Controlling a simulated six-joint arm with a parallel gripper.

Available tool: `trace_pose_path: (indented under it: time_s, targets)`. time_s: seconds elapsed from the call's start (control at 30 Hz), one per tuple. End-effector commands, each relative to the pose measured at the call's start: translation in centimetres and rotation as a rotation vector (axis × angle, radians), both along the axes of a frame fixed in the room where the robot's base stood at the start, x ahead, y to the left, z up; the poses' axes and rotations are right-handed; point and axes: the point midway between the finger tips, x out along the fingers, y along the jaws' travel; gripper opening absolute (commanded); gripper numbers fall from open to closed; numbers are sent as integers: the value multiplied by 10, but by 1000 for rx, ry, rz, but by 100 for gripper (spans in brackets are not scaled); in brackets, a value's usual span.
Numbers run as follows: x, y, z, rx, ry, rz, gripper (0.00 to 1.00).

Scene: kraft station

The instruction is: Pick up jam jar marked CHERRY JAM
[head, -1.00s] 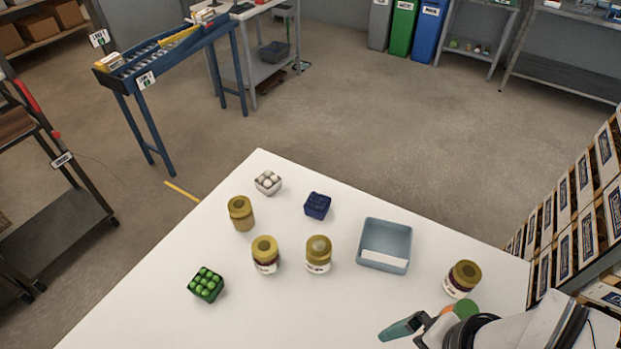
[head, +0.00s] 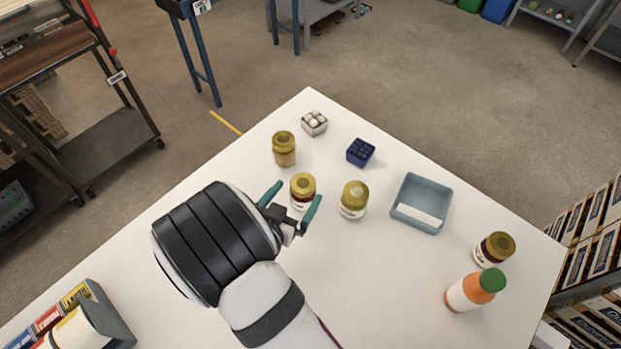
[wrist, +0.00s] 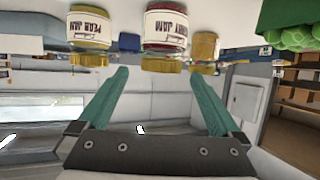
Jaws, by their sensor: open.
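A jam jar with a gold lid and a dark red band (head: 302,190) stands upright on the white table; in the wrist view its label (wrist: 166,27) appears to read CHERRY JAM, though small. My gripper (head: 298,192) is open, its two teal fingers either side of this jar in the head view. In the wrist view the jar lies just beyond the fingertips (wrist: 159,72), centred between them, with no clear contact. A PEAR JAM jar (wrist: 90,32) is to its left there; it appears to be the jar at right (head: 354,200) in the head view.
A yellow jar (head: 284,150) stands behind. A white carton (head: 314,123), blue box (head: 360,152) and blue-grey tray (head: 408,219) lie farther back and right. Another jar (head: 494,249) and an orange bottle (head: 476,291) stand at right. Green produce (wrist: 292,35) shows in the wrist view.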

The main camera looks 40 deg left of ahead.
Motion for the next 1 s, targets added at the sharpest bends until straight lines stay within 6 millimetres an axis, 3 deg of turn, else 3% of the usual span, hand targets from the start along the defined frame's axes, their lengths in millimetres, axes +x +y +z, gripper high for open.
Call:
trace_pose_path:
  time_s: [0.4,0.67,1.0]
  targets:
    - [62,23,-26,1,1,-3,100]
    - [68,26,-29,0,2,1,100]
    - [68,25,-28,0,2,1,42]
